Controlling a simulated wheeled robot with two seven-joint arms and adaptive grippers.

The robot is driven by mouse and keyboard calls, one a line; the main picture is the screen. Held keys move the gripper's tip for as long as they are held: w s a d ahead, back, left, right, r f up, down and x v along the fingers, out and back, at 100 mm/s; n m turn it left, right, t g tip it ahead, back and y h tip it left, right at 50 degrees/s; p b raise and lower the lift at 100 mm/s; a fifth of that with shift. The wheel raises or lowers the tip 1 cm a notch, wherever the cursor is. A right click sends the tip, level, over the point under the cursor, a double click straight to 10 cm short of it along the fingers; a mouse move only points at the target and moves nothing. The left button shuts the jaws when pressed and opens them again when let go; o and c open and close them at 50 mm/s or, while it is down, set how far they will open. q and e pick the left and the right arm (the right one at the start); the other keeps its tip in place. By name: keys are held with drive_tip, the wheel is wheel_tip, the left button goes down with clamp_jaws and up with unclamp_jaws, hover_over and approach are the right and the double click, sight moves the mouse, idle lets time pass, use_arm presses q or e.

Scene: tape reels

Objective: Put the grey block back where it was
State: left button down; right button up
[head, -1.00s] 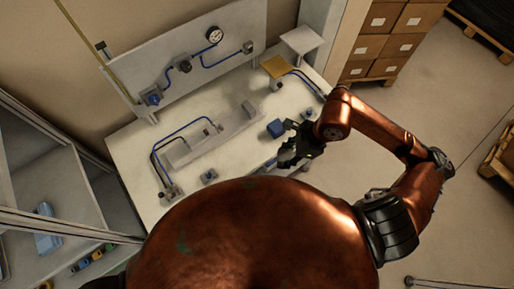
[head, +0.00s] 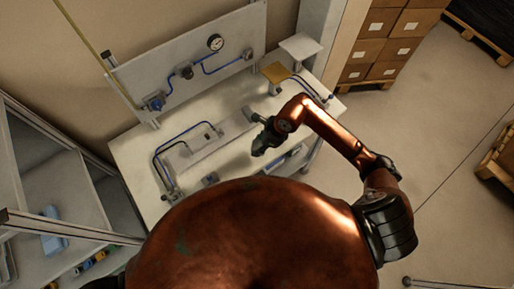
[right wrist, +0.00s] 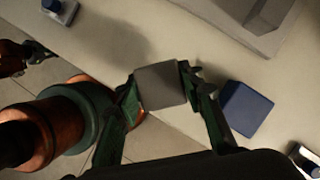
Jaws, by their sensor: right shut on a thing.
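The grey block (right wrist: 160,86) is in the right wrist view, between the two fingers of my right gripper (right wrist: 161,90), which is shut on it. In the head view my right gripper (head: 258,146) is over the right part of the light workbench (head: 232,163); the block cannot be made out clearly there. A dark blue block (right wrist: 246,109) lies on the bench just right of the gripper in the wrist view. A dark gripper, seemingly my left one (right wrist: 38,52), shows small at the left edge of the wrist view; its jaws are unclear.
A long grey fixture (head: 205,143) with a raised end lies mid-bench. Blue hoses run beside it. A panel with a gauge (head: 215,42) stands behind. A yellowish plate (head: 275,72) is at the back right. A small knobbed block (head: 210,179) sits near the front.

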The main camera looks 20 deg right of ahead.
drive_tip(key=shift+w+a+f, duration=0.15)
drive_tip(key=shift+w+f, duration=0.05)
drive_tip(key=shift+f, duration=0.15)
wheel_tip(320, 180, down, 2)
drive_tip(key=shift+f+p, duration=0.15)
drive_tip(key=shift+p, duration=0.35)
drive_tip(key=shift+f, duration=0.35)
drive_tip(key=shift+f, duration=0.15)
drive_tip(key=o, duration=1.3)
drive_tip(key=shift+o, duration=0.2)
